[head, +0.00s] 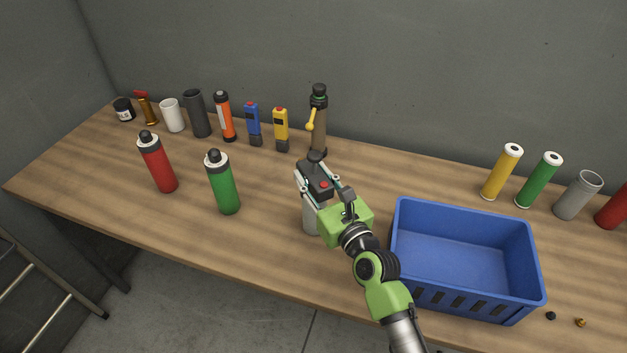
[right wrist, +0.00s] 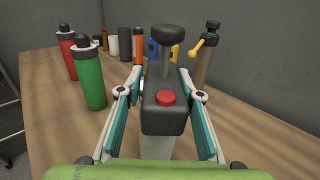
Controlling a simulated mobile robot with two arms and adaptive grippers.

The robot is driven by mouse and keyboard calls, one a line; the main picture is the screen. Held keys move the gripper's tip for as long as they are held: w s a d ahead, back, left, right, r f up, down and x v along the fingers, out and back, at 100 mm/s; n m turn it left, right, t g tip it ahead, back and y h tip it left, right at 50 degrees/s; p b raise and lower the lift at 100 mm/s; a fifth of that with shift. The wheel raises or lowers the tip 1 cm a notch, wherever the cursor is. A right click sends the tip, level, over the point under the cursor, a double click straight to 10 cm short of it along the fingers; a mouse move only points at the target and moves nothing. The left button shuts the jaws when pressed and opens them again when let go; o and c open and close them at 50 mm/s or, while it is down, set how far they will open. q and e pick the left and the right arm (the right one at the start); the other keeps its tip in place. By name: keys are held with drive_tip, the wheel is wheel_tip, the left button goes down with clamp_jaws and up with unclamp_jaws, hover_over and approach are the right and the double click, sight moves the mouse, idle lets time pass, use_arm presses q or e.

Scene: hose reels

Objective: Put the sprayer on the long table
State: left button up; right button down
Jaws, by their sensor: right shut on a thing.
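The sprayer (head: 316,180) has a black head with a red button, a dark pump knob and a light grey body. My right gripper (head: 318,192) is shut on it, with one finger on each side. It also shows upright between the fingers in the right wrist view (right wrist: 164,108). Its base is over the long wooden table (head: 270,228), left of the blue crate; I cannot tell whether it touches the table top. My left gripper is not in view.
A blue crate (head: 400,222) stands right of the sprayer. A green bottle (head: 224,188) and a red bottle (head: 158,166) stand left. Behind are a tall bottle with a yellow lever (head: 318,112) and several canisters. Rolls stand at the right. The front left table is clear.

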drive_tip(key=shift+r, duration=0.15)
drive_tip(key=c, duration=1.4)
unclamp_jaws()
drive_tip(key=shift+f, duration=0.25)
drive_tip(key=shift+r, duration=0.2)
drive_tip(key=b+v, duration=0.2)
drive_tip(key=v, duration=0.9)
drive_tip(key=shift+s+d+f, duration=0.1)
drive_tip(key=shift+f, duration=0.05)
drive_tip(key=shift+s+d, duration=0.15)
drive_tip(key=shift+s, duration=0.2)
